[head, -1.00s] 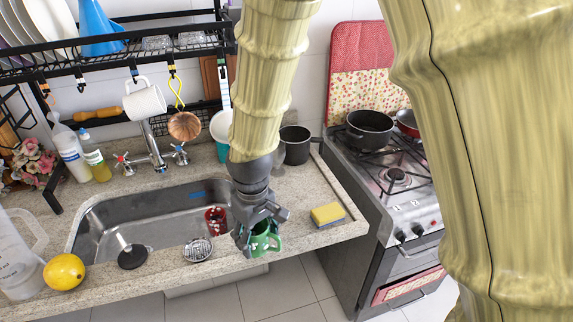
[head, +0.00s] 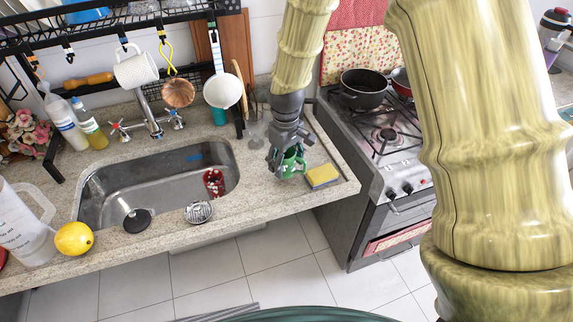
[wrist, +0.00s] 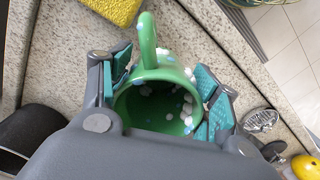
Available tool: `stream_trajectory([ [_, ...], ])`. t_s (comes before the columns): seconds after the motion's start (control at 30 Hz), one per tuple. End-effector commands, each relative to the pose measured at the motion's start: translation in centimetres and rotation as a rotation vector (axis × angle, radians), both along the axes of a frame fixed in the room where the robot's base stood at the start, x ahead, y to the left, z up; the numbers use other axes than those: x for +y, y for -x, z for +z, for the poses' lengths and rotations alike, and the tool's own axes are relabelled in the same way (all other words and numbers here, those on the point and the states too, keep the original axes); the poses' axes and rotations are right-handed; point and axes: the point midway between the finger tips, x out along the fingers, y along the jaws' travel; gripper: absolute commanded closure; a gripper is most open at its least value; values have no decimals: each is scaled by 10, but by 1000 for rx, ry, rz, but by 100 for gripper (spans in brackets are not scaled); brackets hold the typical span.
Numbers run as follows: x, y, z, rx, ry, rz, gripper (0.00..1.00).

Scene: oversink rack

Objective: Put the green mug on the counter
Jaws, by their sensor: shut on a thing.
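The green mug (head: 291,163) is between the fingers of my gripper (head: 284,160), over the counter (head: 262,197) to the right of the sink. In the wrist view the mug (wrist: 158,104) has white and pale blue spots, its open mouth faces the camera and its handle points to the top of the picture. My gripper (wrist: 165,90) is shut on it, with a teal pad on each side. I cannot tell whether the mug's base touches the counter.
A yellow sponge (head: 322,176) lies just right of the mug. A red cup (head: 213,182) is in the sink (head: 165,190), and a metal strainer (head: 199,211) is at its front rim. A lemon (head: 74,239) lies at left. The stove (head: 380,140) stands at right. Bare counter lies between sink and mug.

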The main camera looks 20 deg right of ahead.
Motion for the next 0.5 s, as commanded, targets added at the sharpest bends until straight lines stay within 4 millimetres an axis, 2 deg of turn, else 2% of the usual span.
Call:
stream_trajectory([
  [0.27, -3, -3, -7, 2, 1, 2, 69],
  [0.5, -3, -3, -28, 3, 0, 2, 69],
])
